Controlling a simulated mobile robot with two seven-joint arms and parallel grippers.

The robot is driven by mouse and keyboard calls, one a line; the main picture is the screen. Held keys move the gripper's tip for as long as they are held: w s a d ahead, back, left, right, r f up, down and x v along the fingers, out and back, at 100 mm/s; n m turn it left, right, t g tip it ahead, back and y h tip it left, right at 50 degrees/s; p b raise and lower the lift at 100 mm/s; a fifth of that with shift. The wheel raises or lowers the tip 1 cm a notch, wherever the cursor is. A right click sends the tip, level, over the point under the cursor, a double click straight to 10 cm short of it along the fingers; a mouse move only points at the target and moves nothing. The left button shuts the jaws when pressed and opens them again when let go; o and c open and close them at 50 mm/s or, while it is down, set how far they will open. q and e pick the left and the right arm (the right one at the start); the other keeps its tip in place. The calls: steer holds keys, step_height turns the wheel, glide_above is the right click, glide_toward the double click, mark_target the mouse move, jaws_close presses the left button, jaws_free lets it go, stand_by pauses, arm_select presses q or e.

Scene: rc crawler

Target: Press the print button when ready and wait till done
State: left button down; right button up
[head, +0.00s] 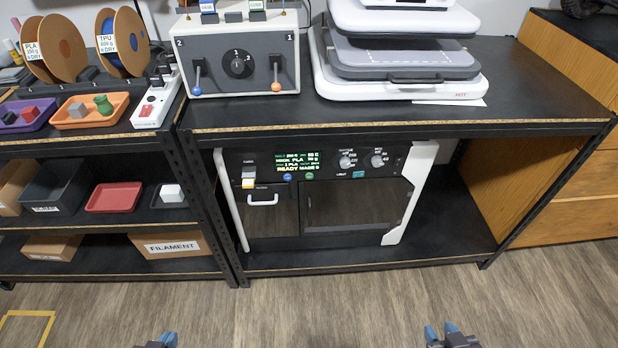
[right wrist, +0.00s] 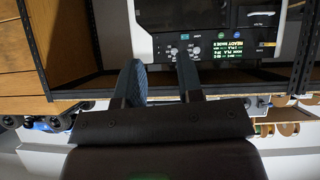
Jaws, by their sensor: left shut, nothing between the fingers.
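The printer (head: 320,215) stands on the lower shelf. Its lit display (head: 298,161) shows a line starting READY; it also shows upside down in the right wrist view (right wrist: 239,45). Under the display are a round blue button (head: 288,176) and a round green button (head: 309,175); a teal button (head: 358,174) sits further right. Their small labels are too small to read surely. My left gripper (head: 168,341) is shut and empty at the bottom edge of the head view. My right gripper (head: 442,331) is open and empty, apart from the printer; its fingers (right wrist: 160,62) show a gap.
The bench top (head: 400,112) overhangs the printer, with a black post (head: 210,195) at its left. A control box (head: 236,60) and a white press (head: 400,75) stand on top. The floor (head: 330,300) in front is clear.

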jaws_close()
stand_by(1.4)
